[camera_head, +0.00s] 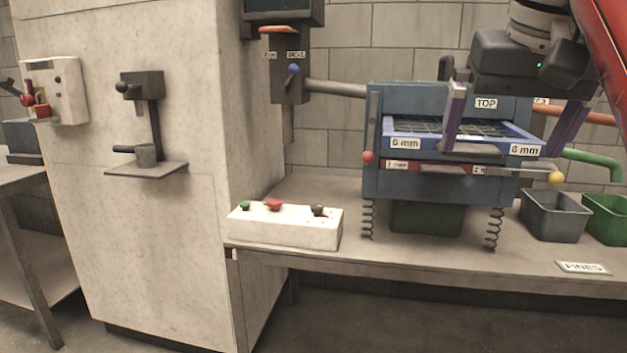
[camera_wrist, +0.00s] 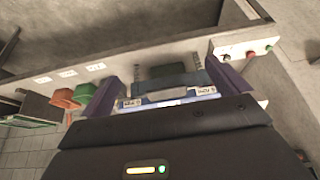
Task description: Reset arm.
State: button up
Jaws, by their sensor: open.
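My gripper (camera_head: 512,128) hangs at the upper right of the head view, in front of and above the sieve shaker. Its two purple-grey fingers are spread wide apart with nothing between them. In the wrist view the fingers of my gripper (camera_wrist: 170,86) stand left and right, with the shaker's blue front between them farther off. The blue sieve shaker (camera_head: 420,185) stands on springs on the bench. My gripper hides part of the top.
A white control box (camera_head: 285,226) with red, green and black knobs sits on the bench (camera_head: 345,255), left of the shaker. A grey bin (camera_head: 553,216) and a green bin (camera_head: 606,216) stand at right. A pale pillar (camera_head: 175,230) carries wall-mounted devices. The bench front is mostly clear.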

jog(key=s+a+f+n, duration=0.1)
jog(key=s+a+f, duration=0.1)
jog(key=f, duration=1)
jog(key=s+a+f+n, duration=0.1)
jog(key=s+a+f, duration=0.1)
jog(key=f, duration=1)
jog(key=s+a+f+y, duration=0.1)
jog(key=a+f, duration=0.3)
jog(key=f, duration=0.8)
jog(key=shift+s+a+f+n+t, duration=0.3)
jog(key=shift+s+f+n, duration=0.1)
jog(key=shift+s, duration=0.4)
